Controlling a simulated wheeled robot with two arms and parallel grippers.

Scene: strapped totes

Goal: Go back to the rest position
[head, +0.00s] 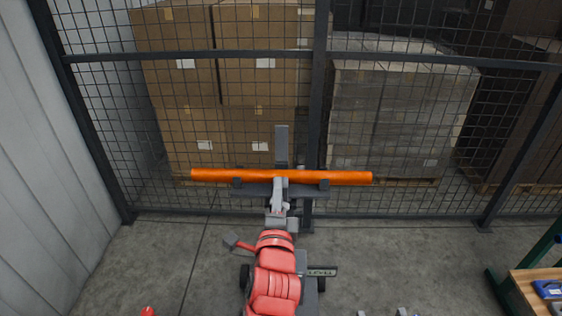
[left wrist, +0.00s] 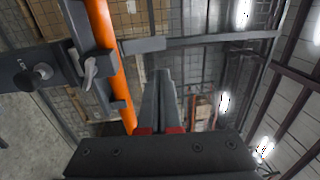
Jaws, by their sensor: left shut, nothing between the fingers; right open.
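My left gripper (head: 147,311) shows only as a small red tip at the bottom edge of the head view. In the left wrist view its two grey fingers (left wrist: 162,98) are together with nothing between them. My right gripper (head: 381,313) is at the bottom edge of the head view, its two grey fingertips apart and empty. Both grippers are well short of the wheeled stand, apart from everything. An orange tube (head: 225,175) lies level across the stand's grey cradle (head: 258,190); the tube also shows in the left wrist view (left wrist: 103,40).
A silver lever (head: 279,192) sits at the cradle's middle. A mesh fence (head: 250,56) with stacked cartons (head: 178,45) closes the back. A wooden-topped bench (head: 535,290) stands at right. Concrete floor is clear at left.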

